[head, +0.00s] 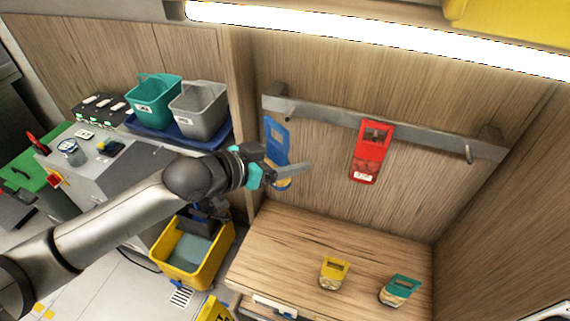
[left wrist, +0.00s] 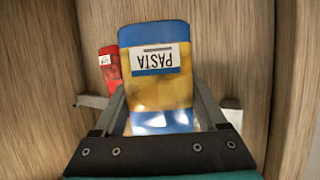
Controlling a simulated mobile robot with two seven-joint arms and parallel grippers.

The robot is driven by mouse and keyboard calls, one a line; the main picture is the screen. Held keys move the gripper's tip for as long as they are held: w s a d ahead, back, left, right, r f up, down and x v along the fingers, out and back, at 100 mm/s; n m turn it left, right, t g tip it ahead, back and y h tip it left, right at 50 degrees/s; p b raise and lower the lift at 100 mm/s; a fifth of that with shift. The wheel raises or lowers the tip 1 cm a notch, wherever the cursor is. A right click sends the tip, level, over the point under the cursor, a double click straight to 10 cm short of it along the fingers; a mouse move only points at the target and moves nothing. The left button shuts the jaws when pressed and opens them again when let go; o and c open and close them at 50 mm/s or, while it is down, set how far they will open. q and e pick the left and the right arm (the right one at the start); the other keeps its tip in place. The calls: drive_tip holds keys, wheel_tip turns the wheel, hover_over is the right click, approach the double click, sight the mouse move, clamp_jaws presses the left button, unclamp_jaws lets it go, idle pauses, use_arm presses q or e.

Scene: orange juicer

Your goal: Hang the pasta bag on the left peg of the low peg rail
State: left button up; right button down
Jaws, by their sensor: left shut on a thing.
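The pasta bag (head: 278,138) is blue with a cut-out handle at its top; it is upright in front of the left end of the low peg rail (head: 410,133). My left gripper (head: 284,171) is shut on its lower part. In the left wrist view, the pasta bag (left wrist: 155,60) sits between the two fingers, its PASTA label upside down. The left peg is near the bag's top, and I cannot tell whether the handle is around it. My right gripper is not in view.
A red bag (head: 371,152) hangs at the rail's middle; the right peg (head: 468,154) is bare. Teal (head: 153,103) and grey (head: 199,110) buckets stand left, beyond a wooden panel.

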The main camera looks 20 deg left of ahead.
use_arm(q)
drive_tip(key=w+f+b, duration=0.1)
drive_tip(key=w+b, duration=0.4)
drive_tip(key=w, duration=0.3)
drive_tip(key=shift+d, duration=0.15)
idle(0.7)
drive_tip(key=shift+f, duration=0.2)
idle(0.3)
drive_tip(key=o, duration=1)
drive_tip(key=shift+w, duration=0.1)
drive_tip(key=shift+o, duration=1.4)
drive_tip(key=shift+w, duration=0.15)
